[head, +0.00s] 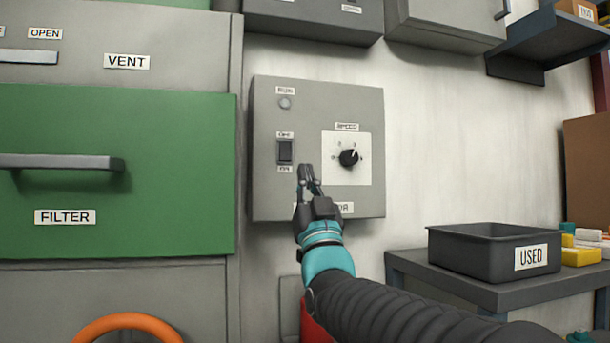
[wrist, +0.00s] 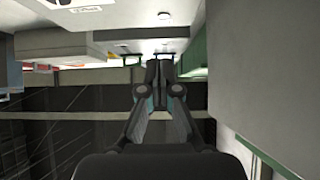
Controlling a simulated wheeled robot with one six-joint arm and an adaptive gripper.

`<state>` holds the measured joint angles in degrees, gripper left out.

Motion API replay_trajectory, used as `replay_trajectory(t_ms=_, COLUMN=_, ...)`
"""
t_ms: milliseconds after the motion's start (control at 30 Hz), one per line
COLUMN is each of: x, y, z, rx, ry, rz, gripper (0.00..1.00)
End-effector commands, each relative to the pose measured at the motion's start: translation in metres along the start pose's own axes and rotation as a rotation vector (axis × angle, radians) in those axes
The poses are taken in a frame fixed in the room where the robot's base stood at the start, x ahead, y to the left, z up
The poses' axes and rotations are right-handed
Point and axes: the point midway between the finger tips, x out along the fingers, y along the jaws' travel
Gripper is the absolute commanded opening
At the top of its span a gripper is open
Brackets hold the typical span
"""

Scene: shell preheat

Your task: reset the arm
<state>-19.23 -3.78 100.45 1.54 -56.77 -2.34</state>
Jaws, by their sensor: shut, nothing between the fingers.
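My gripper (head: 306,172) is shut and empty in the head view. It is in front of a grey control box on the wall (head: 310,90), just below and to the right of a dark rocker switch (head: 285,151) marked with small labels above and below. I cannot tell whether the fingertips touch the box. A black knob (head: 349,158) on a white plate labelled SPEED is to the right of my gripper. A round grey lamp (head: 285,103) is above the switch. My wrist hides part of the box's lower label. In the wrist view my gripper's closed fingers (wrist: 159,70) point away from the camera.
A green FILTER drawer (head: 120,210) with a protruding handle (head: 60,162) is at left, below a grey VENT panel (head: 180,62). A dark bin labelled USED (head: 470,257) stands on a table (head: 420,268) at right. An orange ring (head: 128,321) is at lower left.

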Motion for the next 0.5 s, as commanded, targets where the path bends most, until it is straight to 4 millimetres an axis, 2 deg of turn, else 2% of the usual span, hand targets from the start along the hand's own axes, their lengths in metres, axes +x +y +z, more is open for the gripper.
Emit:
replay_trajectory(t_ms=367, x=0.0, y=-0.001, z=0.0, rx=0.002, ry=-0.001, rz=-0.001, gripper=0.0)
replay_trajectory(t_ms=500, x=0.0, y=-0.001, z=0.014, rx=0.004, ry=-0.061, rz=-0.003, gripper=0.0)
